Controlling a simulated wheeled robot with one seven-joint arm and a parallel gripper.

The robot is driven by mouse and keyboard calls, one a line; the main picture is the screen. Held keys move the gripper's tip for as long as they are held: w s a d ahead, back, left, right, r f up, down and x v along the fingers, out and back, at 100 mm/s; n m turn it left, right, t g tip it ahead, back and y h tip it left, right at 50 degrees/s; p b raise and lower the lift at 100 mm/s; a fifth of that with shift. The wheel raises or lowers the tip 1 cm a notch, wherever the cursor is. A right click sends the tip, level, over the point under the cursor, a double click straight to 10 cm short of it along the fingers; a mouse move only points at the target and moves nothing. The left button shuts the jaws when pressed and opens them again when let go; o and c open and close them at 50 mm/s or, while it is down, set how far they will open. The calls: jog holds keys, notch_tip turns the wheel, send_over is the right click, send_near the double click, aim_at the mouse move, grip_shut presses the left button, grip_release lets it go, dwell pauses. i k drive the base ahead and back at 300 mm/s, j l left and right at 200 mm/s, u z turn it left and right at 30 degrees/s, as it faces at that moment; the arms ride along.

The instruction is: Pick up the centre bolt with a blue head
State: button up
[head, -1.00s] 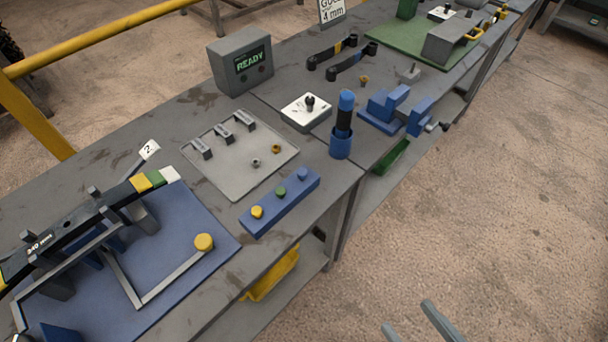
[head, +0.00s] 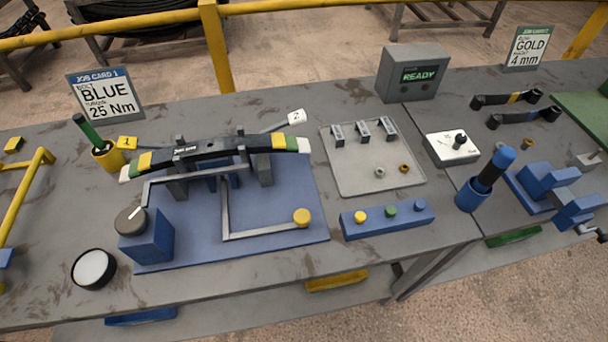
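A blue block (head: 375,231) on the bench holds three bolts in a row. The bolt with a blue head (head: 420,204) is at its right end. A green-headed bolt (head: 391,210) is in the middle and a yellow-headed bolt (head: 360,216) is at the left. Only the heads show clearly. My gripper is not in view.
A leaf spring (head: 215,149) sits on a blue fixture plate (head: 275,249) left of the block. A grey tray (head: 375,184) with small parts lies behind it. A blue-handled tool stands in a blue cup (head: 470,198) to the right. A job card (head: 105,95) reads blue, 25 Nm.

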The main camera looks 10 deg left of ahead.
aim_at(419, 205)
jog(key=i+j+u, duration=0.3)
jog(key=u, duration=0.15)
jog(key=i+u, duration=0.5)
jog(key=i+j, duration=0.05)
